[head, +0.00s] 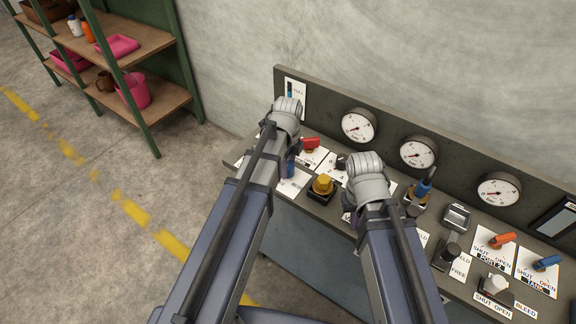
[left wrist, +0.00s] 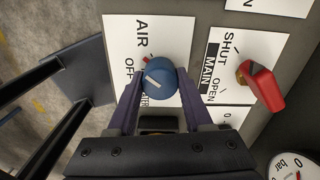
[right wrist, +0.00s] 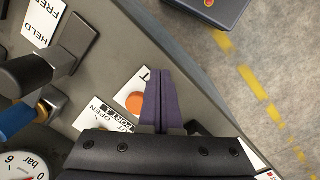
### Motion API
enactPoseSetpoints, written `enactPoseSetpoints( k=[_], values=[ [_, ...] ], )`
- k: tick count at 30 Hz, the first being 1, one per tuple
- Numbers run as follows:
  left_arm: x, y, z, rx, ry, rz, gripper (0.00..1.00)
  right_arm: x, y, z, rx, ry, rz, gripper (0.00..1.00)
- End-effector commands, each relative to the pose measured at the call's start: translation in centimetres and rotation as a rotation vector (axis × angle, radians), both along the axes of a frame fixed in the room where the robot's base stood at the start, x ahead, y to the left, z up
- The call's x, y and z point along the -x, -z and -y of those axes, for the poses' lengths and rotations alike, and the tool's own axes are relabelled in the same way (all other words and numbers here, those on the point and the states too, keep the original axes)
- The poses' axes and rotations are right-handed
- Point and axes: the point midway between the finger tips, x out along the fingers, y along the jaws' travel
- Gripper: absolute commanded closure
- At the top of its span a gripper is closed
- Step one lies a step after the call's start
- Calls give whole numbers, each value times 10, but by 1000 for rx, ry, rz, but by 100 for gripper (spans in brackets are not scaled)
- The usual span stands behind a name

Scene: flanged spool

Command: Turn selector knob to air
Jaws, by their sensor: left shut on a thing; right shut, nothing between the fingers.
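The selector knob (left wrist: 158,80) is blue, with a white line on its top and a small red mark at its upper-left edge in the left wrist view. Its white label plate (left wrist: 120,30) reads AIR and OFF; other lettering is partly hidden. The red mark lies on the side between AIR and OFF. My left gripper (left wrist: 161,74) is shut on the knob, one purple finger on each side. In the head view the knob (head: 291,167) is mostly hidden by my left gripper (head: 287,166). My right gripper (right wrist: 158,73) is shut and empty above the panel's front edge.
A red lever (left wrist: 265,88) marked SHUT, MAIN, OPEN stands right of the knob in the left wrist view. A yellow knob (head: 323,184), a blue-handled lever (head: 424,188) and an orange lever (head: 502,239) stand on the panel. Several gauges (head: 358,126) line its back.

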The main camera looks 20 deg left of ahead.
Motion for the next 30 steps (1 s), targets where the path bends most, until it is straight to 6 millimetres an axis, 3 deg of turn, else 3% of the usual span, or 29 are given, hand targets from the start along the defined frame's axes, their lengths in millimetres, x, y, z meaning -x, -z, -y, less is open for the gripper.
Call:
enactPoseSetpoints(
  k=[15,30],
  values=[
    [0,0,0,0,331,0,100,0,0,0,0,0,0,100],
    [0,0,0,0,402,-1,100,0,0,0,0,0,0,100]
  ],
)
